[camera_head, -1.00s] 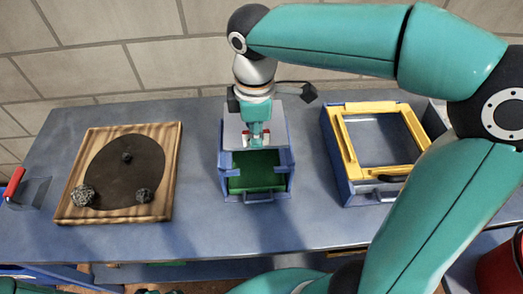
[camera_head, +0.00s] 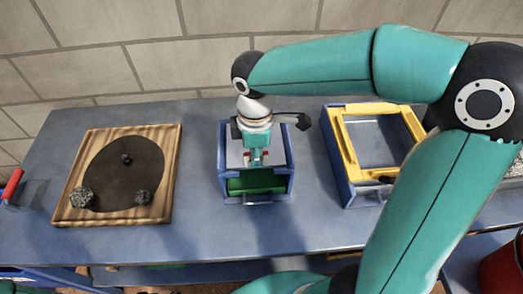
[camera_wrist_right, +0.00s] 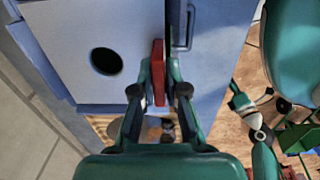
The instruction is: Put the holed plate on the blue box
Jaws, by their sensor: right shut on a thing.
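The holed plate (camera_head: 237,152) is light grey. In the right wrist view the plate (camera_wrist_right: 88,38) has a round black hole and a red grip piece (camera_wrist_right: 158,72). My right gripper (camera_head: 257,160) is shut on this red piece, and its fingers (camera_wrist_right: 164,90) show on both sides of it. The blue box (camera_head: 289,160) stands at the middle of the table, with green (camera_head: 250,186) showing inside in front of the plate. The plate is over the back part of the box in the head view. I cannot tell whether it touches the rim. I cannot make out my left gripper.
A wooden board (camera_head: 75,168) with a dark disc and several rocks lies left. A red-handled tool (camera_head: 13,186) lies at the far left. A blue box with a yellow frame (camera_head: 348,150) stands right. Bare table lies between these things.

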